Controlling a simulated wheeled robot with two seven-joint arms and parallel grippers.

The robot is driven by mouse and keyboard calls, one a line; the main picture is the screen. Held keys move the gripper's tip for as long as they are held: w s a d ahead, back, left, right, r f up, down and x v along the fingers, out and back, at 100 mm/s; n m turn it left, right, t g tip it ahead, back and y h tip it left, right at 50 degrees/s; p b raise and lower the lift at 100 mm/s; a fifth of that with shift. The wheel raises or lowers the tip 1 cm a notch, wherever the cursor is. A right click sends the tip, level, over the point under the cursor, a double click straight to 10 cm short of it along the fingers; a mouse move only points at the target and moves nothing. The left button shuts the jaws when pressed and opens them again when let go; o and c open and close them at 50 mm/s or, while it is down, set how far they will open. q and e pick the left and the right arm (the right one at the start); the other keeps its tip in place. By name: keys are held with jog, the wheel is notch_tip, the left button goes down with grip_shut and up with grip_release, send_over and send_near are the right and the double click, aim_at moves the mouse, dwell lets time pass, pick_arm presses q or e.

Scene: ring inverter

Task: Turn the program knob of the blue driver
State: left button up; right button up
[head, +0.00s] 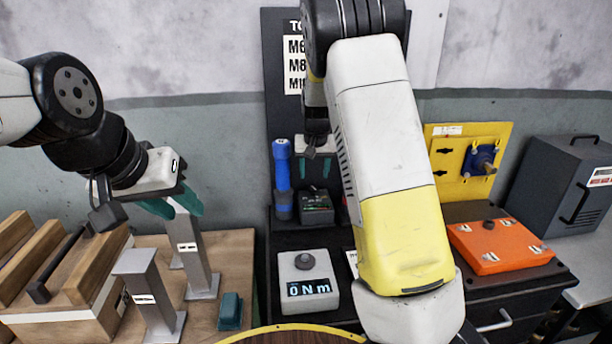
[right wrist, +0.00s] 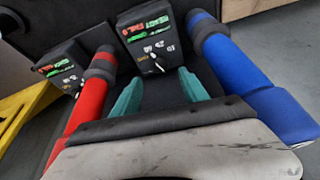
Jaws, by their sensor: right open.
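The blue driver (head: 282,165) stands upright at the back of the bench, left of my right gripper; it also shows on the right in the right wrist view (right wrist: 250,75). Beside it is a black box (head: 316,206) with green and red labels. Its program knob (right wrist: 151,60), with a white pointer, is on the face in the right wrist view. My right gripper (right wrist: 160,95) is open and empty, its teal fingertips pointing at this box and apart from the knob.
A red driver (right wrist: 90,105) and a second black box (right wrist: 62,68) stand on the other side in the right wrist view. A grey meter (head: 305,278) reads 0 Nm. An orange box (head: 497,245) is at right. Metal posts (head: 145,295) and wooden blocks (head: 85,280) are at left.

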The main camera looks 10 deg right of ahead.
aim_at(313, 188)
jog(key=w+f+n, duration=0.1)
jog(key=f, duration=0.1)
jog(key=w+f+n+y, duration=0.1)
jog(key=f, duration=0.1)
jog(key=w+f+n, duration=0.1)
jog(key=f, duration=0.1)
jog(key=shift+d+f+n, duration=0.35)
jog(key=shift+n, duration=0.05)
grip_shut()
